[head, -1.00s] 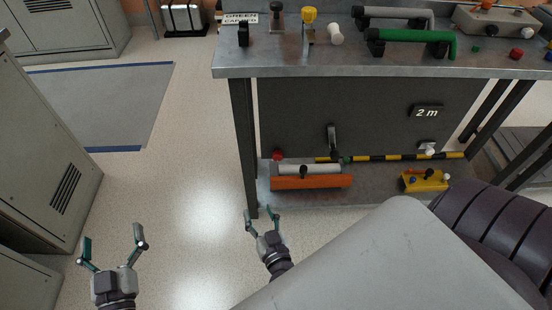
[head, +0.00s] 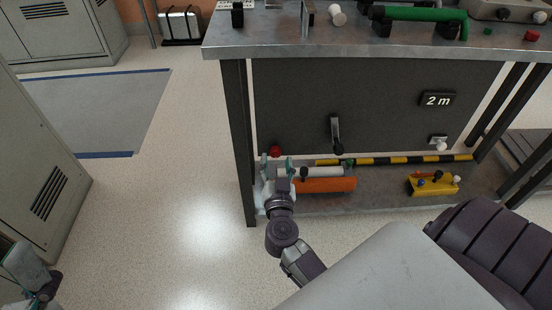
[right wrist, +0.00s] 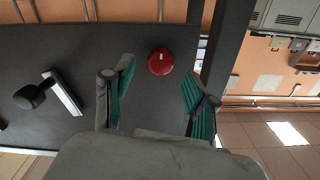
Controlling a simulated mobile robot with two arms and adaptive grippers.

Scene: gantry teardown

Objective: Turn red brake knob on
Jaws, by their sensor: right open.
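The red brake knob (head: 275,151) sits low on the dark panel under the bench, near its left leg. In the right wrist view the red knob (right wrist: 161,62) is a round red disc with a small white mark near its middle. My right gripper (head: 276,163) is in front of the knob, close below it in the head view. In the right wrist view the fingers of my right gripper (right wrist: 157,92) are open, with green pads, and the knob shows beyond the gap between them. My left gripper (head: 40,290) is partly cut off at the lower left, its fingers unclear.
A black lever (head: 337,134) hangs on the panel. The bench's left leg (head: 238,140) stands close to my right gripper. Floor at left is clear.

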